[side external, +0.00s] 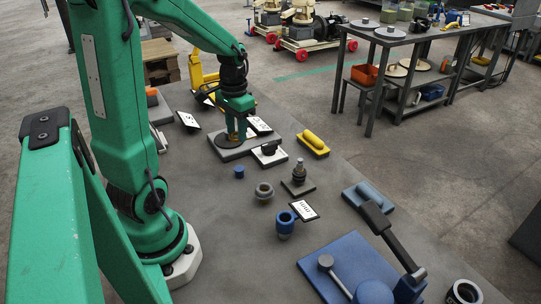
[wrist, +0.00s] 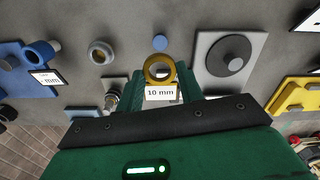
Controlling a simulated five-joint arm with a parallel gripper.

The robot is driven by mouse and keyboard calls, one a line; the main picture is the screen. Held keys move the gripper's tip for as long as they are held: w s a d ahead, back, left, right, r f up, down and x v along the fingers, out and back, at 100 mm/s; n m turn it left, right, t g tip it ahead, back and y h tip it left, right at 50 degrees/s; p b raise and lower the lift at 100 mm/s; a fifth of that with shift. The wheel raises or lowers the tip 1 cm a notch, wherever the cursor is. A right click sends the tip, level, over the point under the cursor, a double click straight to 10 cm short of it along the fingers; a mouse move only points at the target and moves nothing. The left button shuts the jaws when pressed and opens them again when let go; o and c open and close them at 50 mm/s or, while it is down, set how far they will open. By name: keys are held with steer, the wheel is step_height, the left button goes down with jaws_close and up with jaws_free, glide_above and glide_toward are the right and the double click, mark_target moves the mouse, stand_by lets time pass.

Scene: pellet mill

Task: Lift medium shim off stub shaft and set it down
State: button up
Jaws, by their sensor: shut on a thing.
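A brass-coloured ring (wrist: 148,70) with a white tag reading "10 mm" (wrist: 160,94) is between my fingers in the wrist view; I take it for the medium shim. My gripper (side external: 236,134) is shut on it. In the side view the fingers mostly hide the ring, and a tag (side external: 258,125) shows to their right. An upright post (side external: 299,172) on a small dark base looks like the stub shaft. It stands apart from the gripper, and in the wrist view it is partly hidden behind a finger (wrist: 112,99).
A grey plate with a dark disc (wrist: 229,54) lies right of the ring in the wrist view. A small blue cap (side external: 239,171), a grey ring (side external: 264,190), a tagged blue ring (side external: 285,224) and a yellow-handled block (side external: 313,143) stand around. Bare bench shows between them.

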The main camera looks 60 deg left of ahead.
glide_above(240, 168)
steer(key=shift+f, duration=3.3)
steer(key=shift+f, duration=0.95)
steer(key=shift+f, duration=0.25)
steer(key=shift+f, duration=0.35)
steer(key=shift+f, duration=0.3)
steer(key=shift+f, duration=0.15)
steer(key=o, duration=2.1)
